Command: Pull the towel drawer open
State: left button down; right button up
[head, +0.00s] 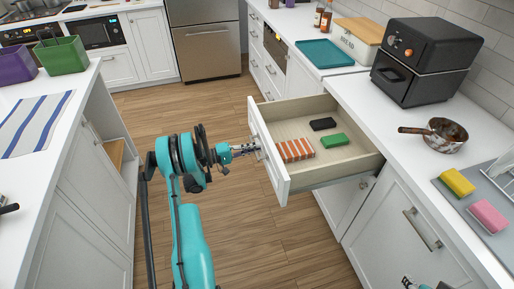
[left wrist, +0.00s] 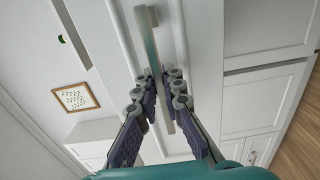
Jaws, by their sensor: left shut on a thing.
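The towel drawer (head: 330,171) stands well out from the right-hand counter, its inside in view. An orange-and-white striped folded cloth (head: 295,150), a green item (head: 333,141) and a black item (head: 322,124) lie in it. My left gripper (head: 254,149) is at the outer face of the white drawer front (head: 268,155). In the left wrist view its fingers (left wrist: 162,88) are closed around the bar handle (left wrist: 153,50). A small part of my right gripper (head: 412,283) shows at the bottom edge; its fingers are not clear.
The wooden floor beside the drawer is free. On the right counter stand a black oven (head: 425,60), a pan (head: 440,137), a teal tray (head: 324,54) and yellow (head: 457,182) and pink (head: 488,216) sponges. An island counter (head: 60,135) is on the left.

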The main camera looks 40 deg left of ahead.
pick_arm(q)
jog(key=c, duration=1.6)
grip_release()
jog(key=v, duration=1.2)
jog(key=shift+a, duration=0.1)
